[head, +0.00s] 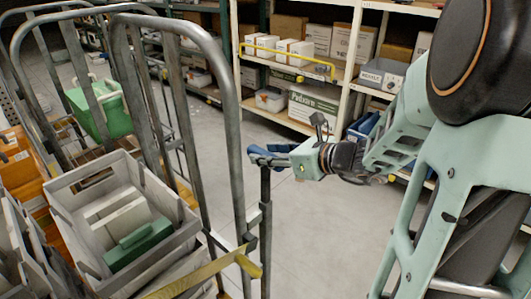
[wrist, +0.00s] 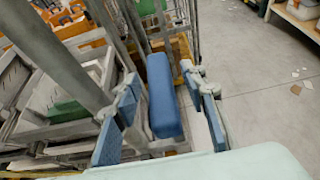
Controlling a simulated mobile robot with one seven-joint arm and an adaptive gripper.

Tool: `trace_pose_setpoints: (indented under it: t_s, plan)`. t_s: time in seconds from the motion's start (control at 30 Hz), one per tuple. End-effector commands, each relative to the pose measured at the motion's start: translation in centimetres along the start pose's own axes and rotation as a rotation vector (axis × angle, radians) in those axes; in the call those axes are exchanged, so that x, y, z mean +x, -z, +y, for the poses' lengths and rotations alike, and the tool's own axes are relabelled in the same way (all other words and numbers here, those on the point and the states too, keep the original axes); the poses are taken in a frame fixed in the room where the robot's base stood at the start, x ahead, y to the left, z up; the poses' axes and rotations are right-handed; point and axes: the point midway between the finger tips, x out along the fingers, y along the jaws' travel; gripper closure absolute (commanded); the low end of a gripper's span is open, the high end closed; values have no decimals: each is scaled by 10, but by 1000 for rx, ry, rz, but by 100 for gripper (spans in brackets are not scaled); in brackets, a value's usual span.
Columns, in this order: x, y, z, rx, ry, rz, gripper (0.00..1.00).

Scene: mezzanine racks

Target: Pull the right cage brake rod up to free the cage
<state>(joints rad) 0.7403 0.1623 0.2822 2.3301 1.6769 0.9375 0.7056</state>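The cage (head: 232,110) has a grey tubular frame and fills the left of the head view. The brake rod (head: 265,215) is a dark upright bar at its right side, beside the frame post. A blue grip (wrist: 163,95) lies between my fingers in the wrist view. My gripper (head: 268,155) is at the top of the rod, reaching in from the right. Its blue-padded fingers (wrist: 162,112) are open, one on each side of the blue grip, with gaps showing on both sides. In the head view the fingers partly hide the rod's top.
A grey slatted crate (head: 180,240) with a green item (head: 138,244) stands in the cage. A yellow strap (head: 195,278) crosses low at the front. Racks with boxes (head: 315,105) stand behind. The grey floor (head: 325,240) right of the rod is clear.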

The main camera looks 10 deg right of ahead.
Motion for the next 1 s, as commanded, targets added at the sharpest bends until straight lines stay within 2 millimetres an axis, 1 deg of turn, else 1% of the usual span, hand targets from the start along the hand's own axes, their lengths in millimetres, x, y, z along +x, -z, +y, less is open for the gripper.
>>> trace_pose_setpoints:
  t_s: [0.17, 0.3, 0.4, 0.5, 0.6, 0.7, 1.0]
  plan:
    - [-34, 0, -2, -3, 6, 0, 61]
    - [-65, -1, -1, -1, 6, -1, 61]
    - [-84, -1, -1, -2, 3, -1, 61]
    - [-98, -1, -1, 0, 3, -2, 61]
    - [-107, -1, 0, -1, 1, -2, 61]
    - [-111, -1, 0, 0, 1, -2, 61]
    - [-111, -1, 0, -1, -1, -1, 61]
